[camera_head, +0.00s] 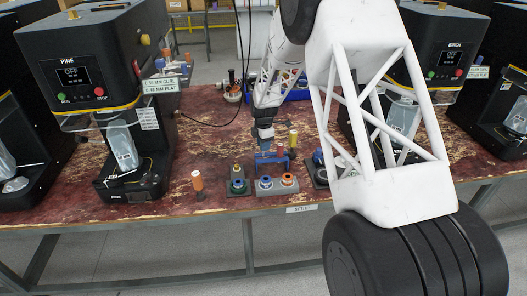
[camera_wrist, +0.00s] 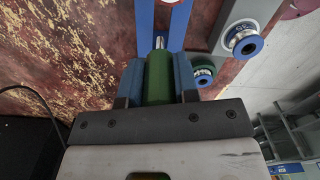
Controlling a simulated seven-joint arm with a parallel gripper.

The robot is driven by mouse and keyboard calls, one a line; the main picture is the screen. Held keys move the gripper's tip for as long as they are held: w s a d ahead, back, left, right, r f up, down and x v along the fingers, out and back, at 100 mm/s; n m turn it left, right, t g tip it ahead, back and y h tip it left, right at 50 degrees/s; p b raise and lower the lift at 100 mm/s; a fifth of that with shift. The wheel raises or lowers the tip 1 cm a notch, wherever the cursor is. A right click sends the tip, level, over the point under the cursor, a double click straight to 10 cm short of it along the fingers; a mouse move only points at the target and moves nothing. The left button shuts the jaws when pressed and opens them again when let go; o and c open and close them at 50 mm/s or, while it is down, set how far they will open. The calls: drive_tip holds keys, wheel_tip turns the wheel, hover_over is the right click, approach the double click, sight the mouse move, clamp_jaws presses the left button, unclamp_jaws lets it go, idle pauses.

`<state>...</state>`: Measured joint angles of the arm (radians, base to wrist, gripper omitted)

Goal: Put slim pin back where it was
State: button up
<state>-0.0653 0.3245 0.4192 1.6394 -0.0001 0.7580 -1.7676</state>
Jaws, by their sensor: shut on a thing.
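My gripper (camera_wrist: 159,68) is shut on a green cylindrical handle with a thin metal tip, the pin (camera_wrist: 158,84), in the wrist view. The handle lies between the two blue fingers. Its metal tip points at a blue upright frame (camera_wrist: 144,22) just ahead; I cannot tell whether it touches or enters it. In the head view my gripper (camera_head: 265,143) is low over the table, right behind the blue frame (camera_head: 270,160). The pin itself cannot be made out there.
An orange-topped pin (camera_head: 197,182) stands left, a yellow one (camera_head: 293,138) right. Seamer machines (camera_head: 95,95) flank the table. Bare tabletop lies at left.

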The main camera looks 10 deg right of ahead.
sight(263, 156)
drive_tip(key=shift+f, duration=1.75)
drive_tip(key=shift+f, duration=0.45)
drive_tip(key=o, duration=0.9)
drive_tip(key=shift+c, duration=0.2)
drive_tip(key=shift+r, duration=0.2)
wheel_tip(263, 156, up, 12)
drive_tip(key=shift+r, duration=0.25)
drive_tip(key=shift+s+r, duration=0.1)
